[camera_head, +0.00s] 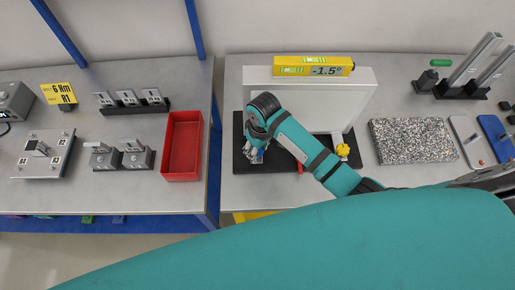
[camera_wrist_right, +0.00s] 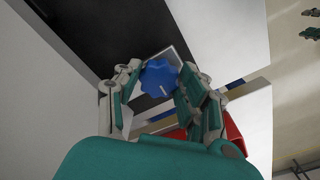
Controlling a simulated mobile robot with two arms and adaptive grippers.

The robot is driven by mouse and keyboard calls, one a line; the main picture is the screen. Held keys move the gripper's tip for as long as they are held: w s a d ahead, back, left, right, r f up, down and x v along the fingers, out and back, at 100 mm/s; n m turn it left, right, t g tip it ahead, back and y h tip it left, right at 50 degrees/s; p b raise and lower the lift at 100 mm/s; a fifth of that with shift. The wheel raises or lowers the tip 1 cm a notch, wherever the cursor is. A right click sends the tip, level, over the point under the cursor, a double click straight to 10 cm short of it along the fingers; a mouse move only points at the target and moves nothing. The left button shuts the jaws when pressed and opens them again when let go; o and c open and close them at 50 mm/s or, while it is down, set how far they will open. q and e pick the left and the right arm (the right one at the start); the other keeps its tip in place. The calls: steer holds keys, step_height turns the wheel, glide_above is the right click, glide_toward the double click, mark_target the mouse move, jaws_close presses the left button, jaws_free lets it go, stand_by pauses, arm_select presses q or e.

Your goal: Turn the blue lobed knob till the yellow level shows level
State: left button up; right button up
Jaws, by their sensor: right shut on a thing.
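The yellow level (camera_head: 313,66) lies on top of a light upright panel (camera_head: 345,95) and its display reads -1.5°. The blue lobed knob (camera_wrist_right: 160,76) sits between the fingers of my right gripper (camera_wrist_right: 158,88) in the right wrist view, with a white mark on its face. In the head view my right gripper (camera_head: 254,152) reaches down at the left end of the panel's black base, and my arm hides most of the knob. The right gripper is shut on the knob. A yellow knob (camera_head: 342,150) stands at the right end of the base. My left gripper is not in view.
A red tray (camera_head: 183,147) stands on the left table, left of a gap between the tables. A speckled granite slab (camera_head: 413,141) lies right of the panel. Metal fixtures and a blue plate (camera_head: 497,137) stand farther right.

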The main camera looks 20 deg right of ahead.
mark_target(261, 149)
steer(key=n, duration=0.6)
steer(key=shift+w+d+r+n, duration=0.1)
steer(key=shift+w+r+n, duration=0.2)
steer(key=shift+w, duration=0.1)
steer(key=n, duration=0.6)
steer(key=shift+w, duration=0.1)
steer(key=o, duration=1.2)
steer(key=shift+s+f, duration=0.15)
steer(key=shift+s, duration=0.05)
steer(key=r, duration=0.8)
steer(key=d+r, duration=0.1)
steer(key=r, duration=0.3)
steer(key=shift+s, duration=0.1)
